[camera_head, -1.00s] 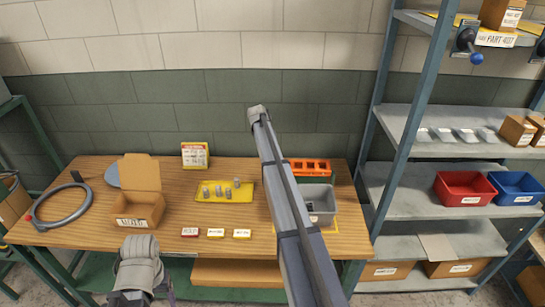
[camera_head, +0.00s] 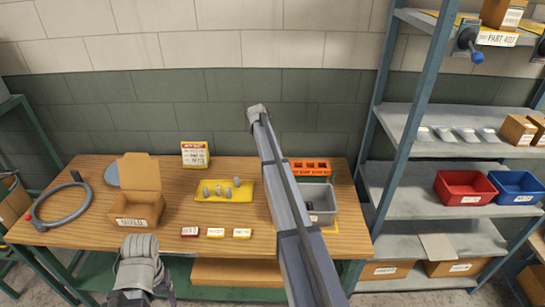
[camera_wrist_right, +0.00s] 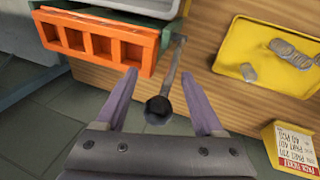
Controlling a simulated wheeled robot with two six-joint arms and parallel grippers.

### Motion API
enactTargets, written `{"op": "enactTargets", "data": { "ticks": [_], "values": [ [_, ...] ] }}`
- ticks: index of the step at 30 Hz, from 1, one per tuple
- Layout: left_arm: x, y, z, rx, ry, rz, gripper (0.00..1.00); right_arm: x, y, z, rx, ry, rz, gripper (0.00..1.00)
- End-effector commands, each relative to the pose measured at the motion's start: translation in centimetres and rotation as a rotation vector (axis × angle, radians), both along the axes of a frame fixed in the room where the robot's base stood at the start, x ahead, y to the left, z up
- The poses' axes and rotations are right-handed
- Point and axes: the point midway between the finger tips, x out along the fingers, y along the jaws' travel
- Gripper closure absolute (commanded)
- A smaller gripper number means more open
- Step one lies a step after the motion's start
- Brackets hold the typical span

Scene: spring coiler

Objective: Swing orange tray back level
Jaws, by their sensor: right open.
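The orange tray (camera_head: 310,166) with a row of square pockets sits at the far edge of the table, behind the grey bin. In the right wrist view the tray (camera_wrist_right: 96,44) is at the upper left, its pockets facing the camera. I cannot tell its exact tilt. A thin metal lever with a black ball knob (camera_wrist_right: 158,106) runs down beside the tray. My right gripper (camera_wrist_right: 168,88) is open, with a finger on each side of the knob and lever; contact is not clear. In the head view my right arm hides that gripper. My left gripper's fingertips are not seen.
The yellow tray (camera_head: 239,197) with several small grey springs lies left of my right arm. The grey bin (camera_head: 324,206) stands close on the arm's right. An open carton (camera_head: 137,209), a sign (camera_head: 195,154) and small label blocks also stand on the table (camera_head: 90,229).

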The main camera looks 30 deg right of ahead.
Motion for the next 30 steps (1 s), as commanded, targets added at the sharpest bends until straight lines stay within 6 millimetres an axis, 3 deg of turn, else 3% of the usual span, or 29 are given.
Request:
{"op": "enactTargets", "data": {
  "ticks": [18,30],
  "values": [
    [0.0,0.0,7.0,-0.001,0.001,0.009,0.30,0.0,1.9,7.0,0.000,0.001,0.000,0.30],
    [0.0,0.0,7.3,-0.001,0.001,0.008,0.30,0.1,2.2,7.3,0.000,0.001,-0.001,0.30]
  ]
}}
